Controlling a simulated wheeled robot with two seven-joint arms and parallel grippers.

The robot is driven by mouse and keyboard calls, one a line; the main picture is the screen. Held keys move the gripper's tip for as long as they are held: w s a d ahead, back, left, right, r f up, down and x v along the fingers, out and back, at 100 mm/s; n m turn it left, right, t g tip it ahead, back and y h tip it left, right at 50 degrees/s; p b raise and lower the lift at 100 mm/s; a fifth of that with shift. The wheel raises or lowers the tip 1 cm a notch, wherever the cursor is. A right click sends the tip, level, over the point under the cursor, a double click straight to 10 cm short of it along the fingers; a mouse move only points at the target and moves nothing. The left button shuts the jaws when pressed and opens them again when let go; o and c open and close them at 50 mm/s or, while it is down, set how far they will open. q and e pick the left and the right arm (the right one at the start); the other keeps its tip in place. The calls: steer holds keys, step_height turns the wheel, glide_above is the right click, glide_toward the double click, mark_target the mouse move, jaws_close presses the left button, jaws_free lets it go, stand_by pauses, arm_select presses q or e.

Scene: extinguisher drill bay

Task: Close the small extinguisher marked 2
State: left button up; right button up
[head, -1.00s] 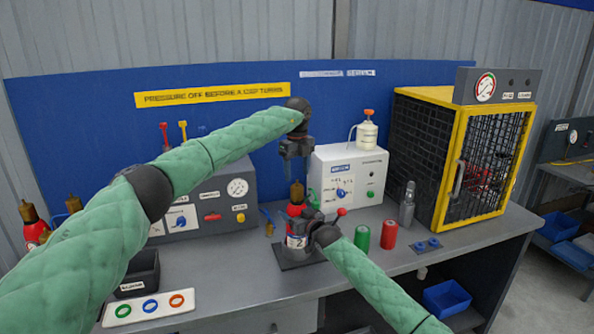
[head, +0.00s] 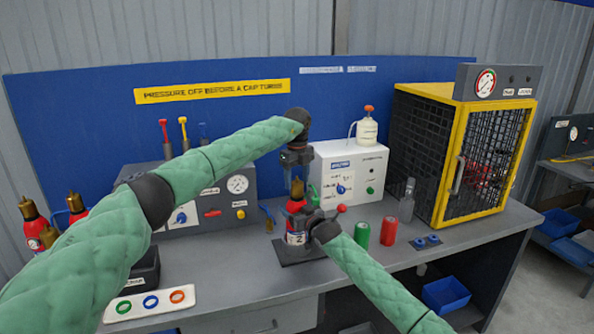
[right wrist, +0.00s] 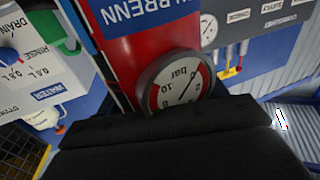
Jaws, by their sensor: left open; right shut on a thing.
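The small extinguisher marked 2 (head: 295,239) stands upright on a dark base plate (head: 285,255) on the bench. Its red body carries a brass-coloured top (head: 297,188). My left gripper (head: 296,170) is open and points down, just above the brass top; I cannot tell whether its fingertips reach around it. My right gripper (head: 314,229) is shut at the extinguisher's right side, apparently on its body, which it partly hides. The right wrist view shows a close red body (right wrist: 112,65) with a blue label and a gauge (right wrist: 177,83); the fingertips' contact is hidden.
A red-knobbed lever (head: 341,209) is close right of my right gripper. Green (head: 361,235) and red (head: 389,232) cylinders stand farther right, before a yellow-framed cage (head: 440,227). A white water unit (head: 350,175) stands behind. More extinguishers (head: 33,222) are at left.

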arm_select(q)
steer(key=shift+f, duration=1.8)
steer(key=c, duration=1)
steer(key=m, duration=1)
steer(key=shift+m, duration=0.4)
steer(key=m, duration=0.5)
steer(key=shift+m, duration=0.4)
steer(key=m, duration=0.5)
steer(key=o, duration=1.2)
